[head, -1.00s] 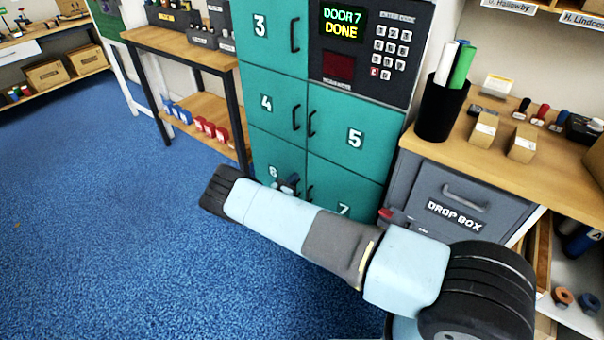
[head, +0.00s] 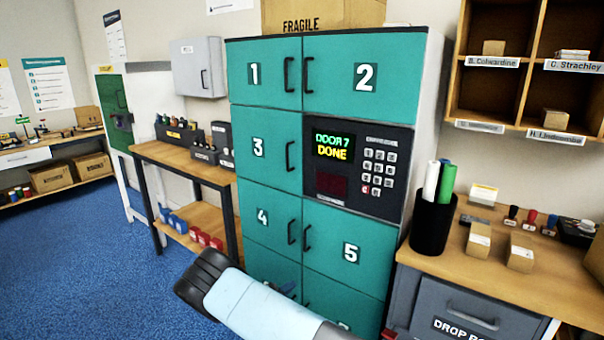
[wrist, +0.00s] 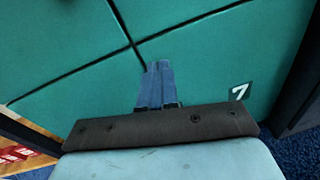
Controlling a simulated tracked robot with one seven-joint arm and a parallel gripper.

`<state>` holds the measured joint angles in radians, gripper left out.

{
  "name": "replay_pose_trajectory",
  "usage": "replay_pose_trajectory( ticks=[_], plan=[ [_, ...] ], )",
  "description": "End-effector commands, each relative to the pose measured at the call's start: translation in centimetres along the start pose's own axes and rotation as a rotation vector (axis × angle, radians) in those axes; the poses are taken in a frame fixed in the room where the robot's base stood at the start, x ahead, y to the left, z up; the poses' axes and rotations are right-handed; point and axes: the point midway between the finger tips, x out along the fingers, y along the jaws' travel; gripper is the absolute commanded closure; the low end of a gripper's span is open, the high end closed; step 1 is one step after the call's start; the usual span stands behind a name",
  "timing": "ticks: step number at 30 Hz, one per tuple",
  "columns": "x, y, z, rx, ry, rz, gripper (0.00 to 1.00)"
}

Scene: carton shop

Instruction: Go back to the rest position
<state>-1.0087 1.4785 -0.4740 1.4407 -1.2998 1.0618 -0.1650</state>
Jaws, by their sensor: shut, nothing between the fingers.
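My gripper (wrist: 158,84) shows in the wrist view with its two blue-grey fingers together and nothing between them. It faces the teal locker doors near the number 7 door (wrist: 215,80); I cannot tell the exact gap. In the head view my arm reaches in from the bottom edge, in front of the lower locker doors, and it hides most of the gripper. The teal locker (head: 268,100) stands with its visible doors shut. Its keypad panel (head: 362,165) reads "DOOR 7 DONE".
A grey drop box (head: 450,300) and a wooden counter (head: 500,275) with a black pen cup (head: 432,225) stand right of the locker. A wooden shelf table (head: 180,160) stands left. A carton (head: 350,13) sits on top of the locker. Blue floor (head: 90,260) is open at left.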

Motion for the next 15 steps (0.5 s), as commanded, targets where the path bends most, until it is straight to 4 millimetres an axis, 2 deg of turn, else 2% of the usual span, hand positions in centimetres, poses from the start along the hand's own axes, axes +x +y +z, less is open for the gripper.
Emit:
replay_pose_trajectory(
  ticks=[1,3,15],
  plan=[
    [0.7,0.0,1.9,0.037,0.013,-0.040,1.00],
    [1.4,-0.4,4.0,0.082,0.031,-0.095,1.00],
    [4.5,-3.4,15.8,0.349,0.135,-0.387,1.00]
  ],
)
